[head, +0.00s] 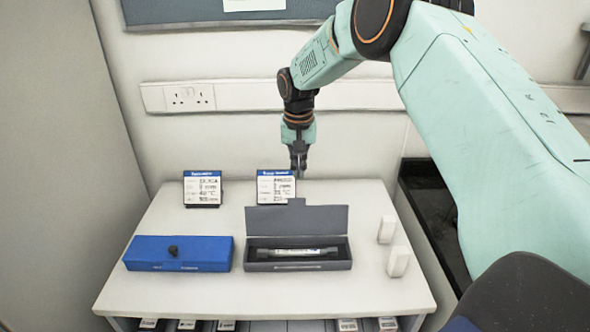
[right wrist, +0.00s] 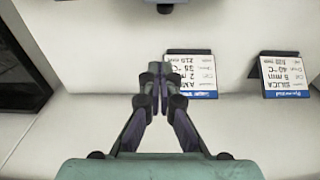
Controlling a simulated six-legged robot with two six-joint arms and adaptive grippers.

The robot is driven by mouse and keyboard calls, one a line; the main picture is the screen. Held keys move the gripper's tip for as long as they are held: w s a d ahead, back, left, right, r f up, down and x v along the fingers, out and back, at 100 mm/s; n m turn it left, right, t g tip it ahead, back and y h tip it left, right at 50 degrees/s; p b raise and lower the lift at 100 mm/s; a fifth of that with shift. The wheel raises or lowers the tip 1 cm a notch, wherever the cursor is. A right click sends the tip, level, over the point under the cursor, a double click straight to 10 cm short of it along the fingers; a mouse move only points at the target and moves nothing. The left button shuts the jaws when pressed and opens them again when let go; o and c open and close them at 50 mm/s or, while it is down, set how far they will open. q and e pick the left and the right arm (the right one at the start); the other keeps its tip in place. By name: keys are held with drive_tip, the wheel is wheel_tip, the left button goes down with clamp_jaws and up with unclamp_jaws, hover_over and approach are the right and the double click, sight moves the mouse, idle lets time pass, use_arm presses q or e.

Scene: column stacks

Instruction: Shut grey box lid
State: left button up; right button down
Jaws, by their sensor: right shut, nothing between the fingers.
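The grey box (head: 298,262) stands open on the white table, with a column lying inside it. Its grey lid (head: 297,218) is raised at the back edge of the box. My right gripper (head: 299,172) is shut and empty behind the raised lid, above the back of the table, near the right label card. In the right wrist view the gripper (right wrist: 160,78) shows with its fingertips together in front of a label card. The box and lid do not show in the right wrist view. My left gripper is not in view.
Two label cards (head: 202,188) (head: 276,186) stand at the back. Two small white objects (head: 387,229) (head: 397,262) stand on the right. The table front (head: 270,296) is clear.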

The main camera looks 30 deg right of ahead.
sight(297, 215)
drive_tip(key=f, duration=0.7)
drive_tip(key=shift+w+f, duration=0.4)
drive_tip(key=s+a, duration=0.1)
drive_tip(key=s+a+r+p, duration=0.1)
drive_tip(key=s, duration=0.1)
drive_tip(key=shift+r, duration=0.2)
drive_tip(key=shift+s+r, duration=0.15)
drive_tip(key=shift+s, duration=0.1)
drive_tip(key=shift+w+a, duration=0.1)
drive_tip(key=shift+w, duration=0.1)
